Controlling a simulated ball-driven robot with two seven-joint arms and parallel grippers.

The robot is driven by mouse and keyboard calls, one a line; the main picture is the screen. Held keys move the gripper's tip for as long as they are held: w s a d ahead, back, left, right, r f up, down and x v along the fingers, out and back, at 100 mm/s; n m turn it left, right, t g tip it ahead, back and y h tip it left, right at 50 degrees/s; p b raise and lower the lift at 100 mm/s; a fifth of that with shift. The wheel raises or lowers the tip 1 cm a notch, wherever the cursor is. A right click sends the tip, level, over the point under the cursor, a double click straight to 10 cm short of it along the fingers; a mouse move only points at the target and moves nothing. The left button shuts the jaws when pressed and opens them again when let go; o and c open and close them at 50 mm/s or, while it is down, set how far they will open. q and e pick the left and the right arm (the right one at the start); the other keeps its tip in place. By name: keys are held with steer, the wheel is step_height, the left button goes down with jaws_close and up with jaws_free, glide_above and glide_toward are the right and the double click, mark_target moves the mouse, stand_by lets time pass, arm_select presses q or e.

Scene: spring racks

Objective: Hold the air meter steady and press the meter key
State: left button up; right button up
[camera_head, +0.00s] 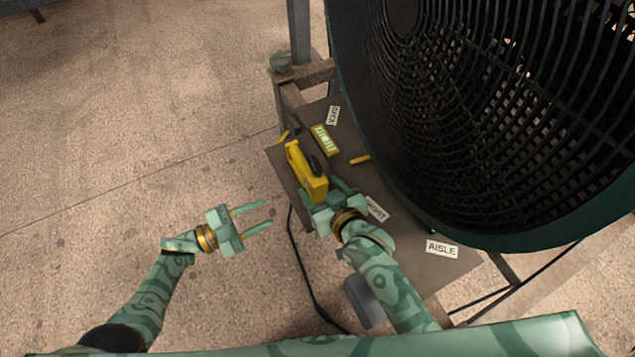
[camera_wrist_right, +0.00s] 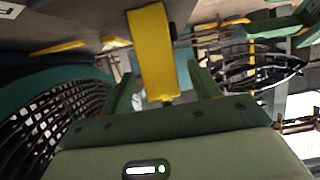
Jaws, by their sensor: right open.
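The yellow air meter (camera_head: 304,168), with a dark rounded part on its side, is at the left part of the dark table. I cannot make out its key. My right gripper (camera_head: 329,187) is open at the meter's near end. In the right wrist view the yellow meter body (camera_wrist_right: 154,50) shows between the two spread green fingers, with gaps on both sides. My left gripper (camera_head: 268,214) is open and empty, over the floor to the left of the table and apart from the meter.
A large dark fan (camera_head: 480,110) in a green ring rises over the table's right side. An AISLE label (camera_head: 442,249) lies near the front. The floor at left is clear.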

steer(key=shift+x, duration=1.35)
steer(key=c, duration=1.2)
stand_by(0.7)
arm_select(q)
jaws_close()
steer(key=shift+s, duration=0.1)
stand_by(1.5)
